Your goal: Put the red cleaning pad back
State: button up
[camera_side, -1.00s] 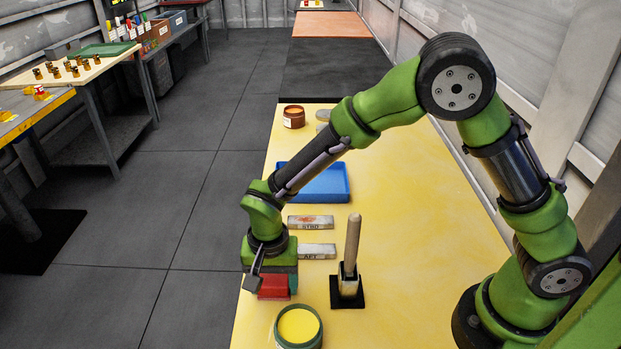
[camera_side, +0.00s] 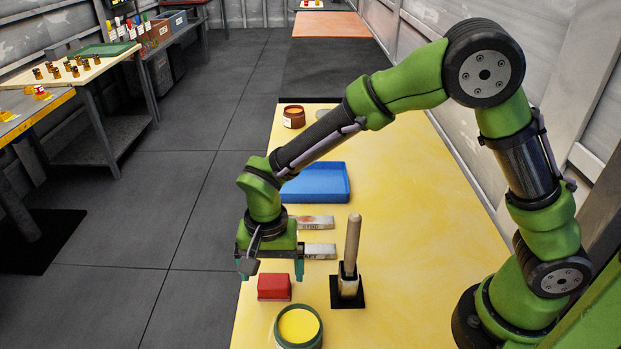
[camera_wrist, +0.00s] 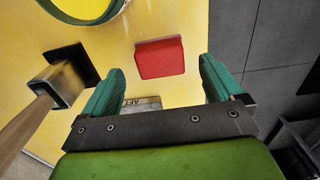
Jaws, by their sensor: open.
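The red cleaning pad (camera_side: 274,287) lies flat on the yellow table near its left edge. It also shows in the wrist view (camera_wrist: 160,57), beyond the fingertips and between their lines. My gripper (camera_side: 270,270) is open and empty, above the table and a little behind the pad. In the wrist view its two green fingers (camera_wrist: 160,75) are spread wide, with nothing between them.
A wooden-handled tool stands upright in a black-based holder (camera_side: 348,290) right of the pad. A round tub of yellow (camera_side: 299,328) is in front. Two labelled grey blocks (camera_side: 320,251) and a blue tray (camera_side: 318,184) lie behind. The table's right side is clear.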

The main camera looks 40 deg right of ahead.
aim_at(273, 281)
jog(key=s+d+r+n+t+y, duration=0.1)
jog(key=s+d+r, duration=0.1)
jog(key=d+r, duration=0.45)
jog(key=s+d+r+n+t+y, duration=0.1)
jog(key=d+r, duration=0.2)
jog(key=r, duration=0.7)
jog(key=s+d+r+n+t, duration=0.3)
jog(key=s+d+t, duration=0.2)
jog(key=s+d, duration=0.4)
jog(key=shift+s, duration=0.25)
